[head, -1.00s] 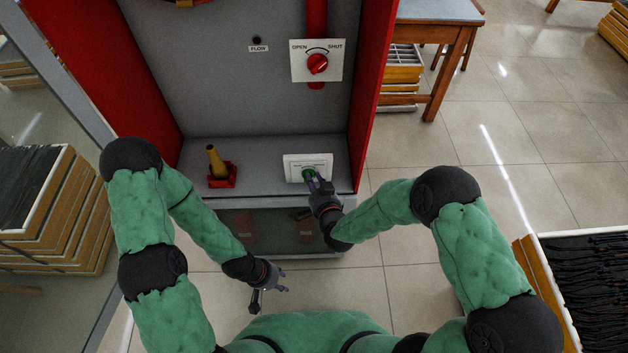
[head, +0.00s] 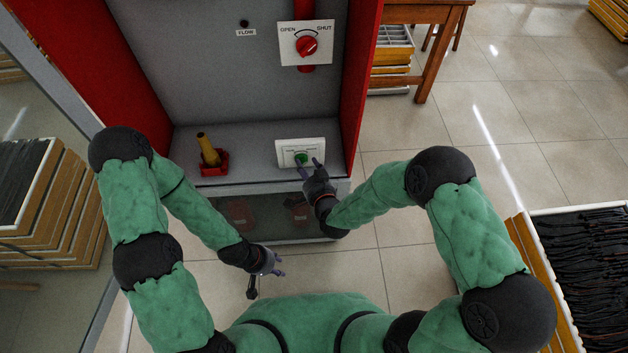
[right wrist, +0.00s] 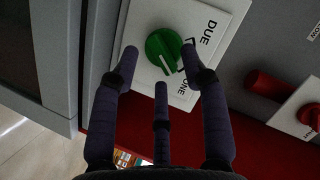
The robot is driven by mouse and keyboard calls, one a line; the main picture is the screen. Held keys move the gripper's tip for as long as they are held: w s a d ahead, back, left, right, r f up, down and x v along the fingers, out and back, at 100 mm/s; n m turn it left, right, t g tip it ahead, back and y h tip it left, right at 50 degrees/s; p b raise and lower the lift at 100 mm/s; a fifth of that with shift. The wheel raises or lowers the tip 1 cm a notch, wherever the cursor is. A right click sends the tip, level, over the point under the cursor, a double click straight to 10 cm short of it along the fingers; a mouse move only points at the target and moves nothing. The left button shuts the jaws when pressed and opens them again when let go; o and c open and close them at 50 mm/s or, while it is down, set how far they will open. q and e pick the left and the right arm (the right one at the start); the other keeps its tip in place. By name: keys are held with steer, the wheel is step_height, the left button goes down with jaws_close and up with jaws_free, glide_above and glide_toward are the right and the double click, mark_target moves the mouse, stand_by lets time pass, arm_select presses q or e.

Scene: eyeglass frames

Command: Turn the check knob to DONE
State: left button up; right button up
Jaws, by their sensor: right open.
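The check knob (head: 302,159) is a round green dial on a white plate (head: 286,145) on the cabinet's grey ledge. In the right wrist view the green knob (right wrist: 164,50) shows close up beside the word DUE, with DONE partly hidden behind a finger. I cannot tell for sure which word it points to. My right gripper (head: 312,168) is open and empty just in front of the knob. In the right wrist view its fingers (right wrist: 160,65) are spread around the knob's near side, apparently clear of it. My left gripper (head: 277,265) hangs low before the cabinet, fingers apart, empty.
A red OPEN/SHUT valve knob (head: 306,46) is on the back wall, pointing toward SHUT. Red side walls (head: 362,85) flank the recess. A tray of eyeglass frames (head: 585,255) is at right.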

steer(key=v, duration=1.1)
stand_by(0.3)
steer(key=s+d+f+n+g+p, duration=0.1)
steer(key=s+d+f+g+p, duration=0.1)
steer(key=s+f+g, duration=0.4)
steer(key=s+d+f+n+g+p, duration=0.2)
steer(key=s+d+f+g+p, duration=0.1)
steer(key=s+f+g+p, duration=0.2)
steer(key=shift+s+f+g, duration=1)
steer(key=shift+s+g, duration=0.4)
steer(key=shift+s, duration=0.2)
